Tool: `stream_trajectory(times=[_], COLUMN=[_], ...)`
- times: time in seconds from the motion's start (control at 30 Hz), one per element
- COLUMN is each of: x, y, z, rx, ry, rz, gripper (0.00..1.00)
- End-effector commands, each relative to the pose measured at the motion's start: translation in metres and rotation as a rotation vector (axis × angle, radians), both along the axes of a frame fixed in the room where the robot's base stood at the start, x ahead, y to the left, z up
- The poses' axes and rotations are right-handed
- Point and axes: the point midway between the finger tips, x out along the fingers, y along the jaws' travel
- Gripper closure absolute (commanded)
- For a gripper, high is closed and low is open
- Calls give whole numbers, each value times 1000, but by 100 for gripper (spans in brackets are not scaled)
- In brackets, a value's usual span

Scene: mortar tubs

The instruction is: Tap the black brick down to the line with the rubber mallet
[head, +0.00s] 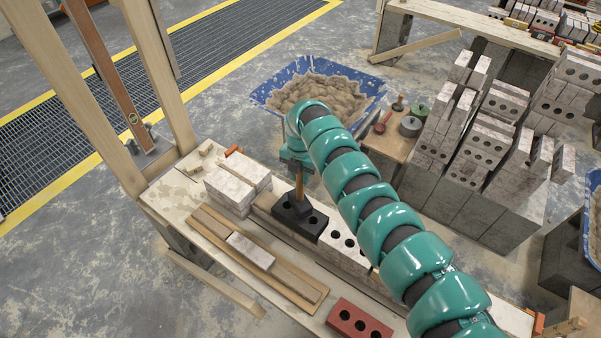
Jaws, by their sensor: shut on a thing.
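The black brick (313,224) with dark holes lies on the row of pale bricks along the bench, at the row's left part. The rubber mallet (299,186) stands with its wooden handle upright, its dark head low at the black brick's upper left end. Head and brick are both black, so I cannot tell whether they touch. My gripper (298,168) is shut on the upper part of the mallet handle; its fingers are mostly hidden by the teal arm. Orange blocks (232,151) sit at the bench ends; the line itself is too thin to make out.
Pale bricks (238,185) are stacked left of the black brick. A wooden board (210,228) and a red brick (359,320) lie along the bench front. A blue mortar tub (366,84), a small tool table (392,147) and tall brick stacks (478,150) stand behind.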

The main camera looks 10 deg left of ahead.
Motion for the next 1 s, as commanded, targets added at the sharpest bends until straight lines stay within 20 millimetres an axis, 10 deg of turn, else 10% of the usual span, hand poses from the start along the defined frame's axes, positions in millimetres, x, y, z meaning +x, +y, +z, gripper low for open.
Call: stream_trajectory(times=[0.37,0.63,1.0], x=[0,1,2], y=[0,0,0], z=[-3,-44,6], rx=[0,0,1], ry=[-2,-4,-4], rz=[5,4,3], gripper=[100,100,100])
